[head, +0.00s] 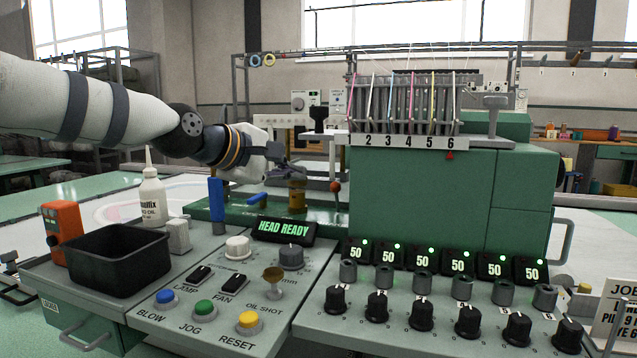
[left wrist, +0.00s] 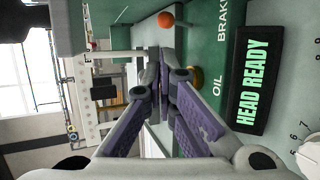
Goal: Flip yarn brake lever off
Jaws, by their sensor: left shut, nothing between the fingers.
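The brake lever shows as a red-orange ball knob (head: 336,187) on the green machine bed, left of the green machine head. In the left wrist view, the same orange ball (left wrist: 166,19) is beside a partly cropped "BRAK" label at the top. My left gripper (head: 298,170) is shut and empty, above a brass oil cup (head: 297,198) and to the left of the ball. In the left wrist view, the purple-padded fingers (left wrist: 165,70) meet with the ball beyond their tips, apart from them. The lever's shaft is hard to make out. My right gripper is not in view.
A blue upright handle (head: 217,205) stands left of the gripper. The "HEAD READY" display (head: 284,230) sits in front of it. The green machine head (head: 420,195) bounds the right side. A black bin (head: 120,260) and a white bottle (head: 151,195) stand at left.

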